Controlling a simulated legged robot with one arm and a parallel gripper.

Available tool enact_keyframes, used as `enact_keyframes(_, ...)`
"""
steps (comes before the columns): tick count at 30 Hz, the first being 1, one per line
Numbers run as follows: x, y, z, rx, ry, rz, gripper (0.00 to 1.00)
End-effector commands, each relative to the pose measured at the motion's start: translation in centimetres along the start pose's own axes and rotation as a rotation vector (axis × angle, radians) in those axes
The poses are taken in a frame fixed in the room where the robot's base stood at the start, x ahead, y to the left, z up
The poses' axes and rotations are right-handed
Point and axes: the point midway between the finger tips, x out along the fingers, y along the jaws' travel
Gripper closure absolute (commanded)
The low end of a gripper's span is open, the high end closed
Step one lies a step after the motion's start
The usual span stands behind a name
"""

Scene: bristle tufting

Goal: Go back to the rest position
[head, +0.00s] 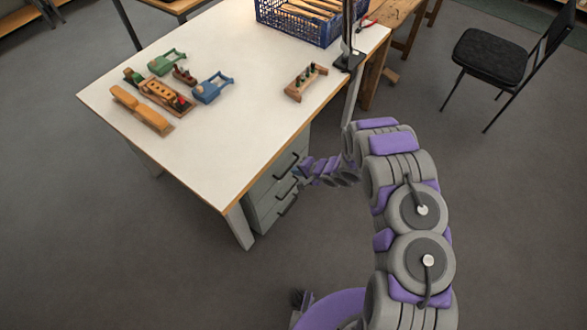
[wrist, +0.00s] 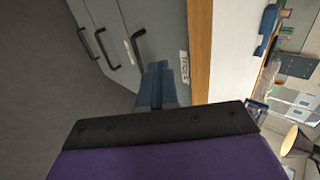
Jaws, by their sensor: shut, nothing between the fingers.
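My gripper (head: 299,171) is beside the near right edge of the white-topped table (head: 230,125), in front of the drawer unit, and is small in the head view. In the wrist view my gripper (wrist: 156,84) shows its blue fingers together, with nothing between them. The grey drawers (wrist: 125,40) with dark handles and the table's wooden edge (wrist: 201,50) lie beyond the fingertips. I cannot tell the exact gap between the fingers and the drawers.
A dark post (head: 347,50) stands at the right edge. A chair (head: 492,56) stands right; open floor lies between.

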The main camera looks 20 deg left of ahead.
Motion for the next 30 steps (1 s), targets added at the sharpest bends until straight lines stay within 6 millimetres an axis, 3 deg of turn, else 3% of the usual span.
enact_keyframes(10,-0.9,0.1,-0.4,-0.003,0.007,0.001,1.00)
enact_keyframes(14,-2.5,-0.1,-2.6,-0.041,0.063,0.044,1.00)
enact_keyframes(17,-5.2,-0.5,-5.5,-0.095,0.143,0.112,1.00)
enact_keyframes(24,-14.9,-1.1,-12.3,-0.210,0.339,0.331,1.00)
enact_keyframes(30,-23.9,-1.3,-14.8,-0.257,0.440,0.519,1.00)
